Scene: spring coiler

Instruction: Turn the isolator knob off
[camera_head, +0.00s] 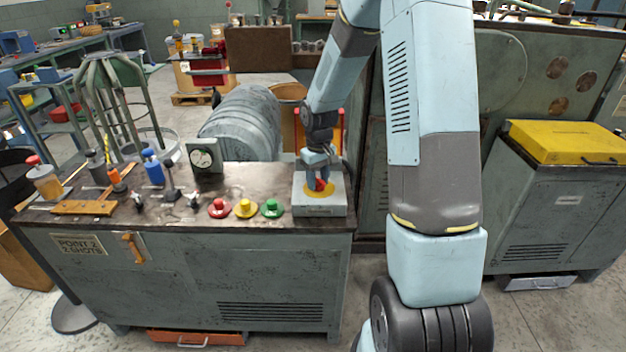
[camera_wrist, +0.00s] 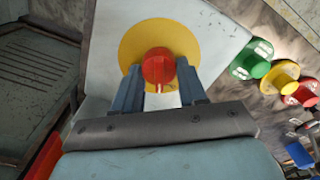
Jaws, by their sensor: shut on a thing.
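The isolator knob (camera_wrist: 158,66) is red and sits on a round yellow plate (camera_wrist: 182,32) in the wrist view. The plate is on a light grey box (camera_head: 320,208) at the right end of the bench top in the head view. My gripper (camera_wrist: 160,75) reaches over the box, with one finger on each side of the knob, shut on it. A white mark shows on the lower part of the knob between the fingers. In the head view the knob (camera_head: 320,185) is partly hidden by my gripper.
Red (camera_head: 219,208), yellow (camera_head: 245,208) and green (camera_head: 272,208) buttons stand left of the box on the bench (camera_head: 240,175). A large grey cylinder (camera_head: 243,125) lies behind the bench.

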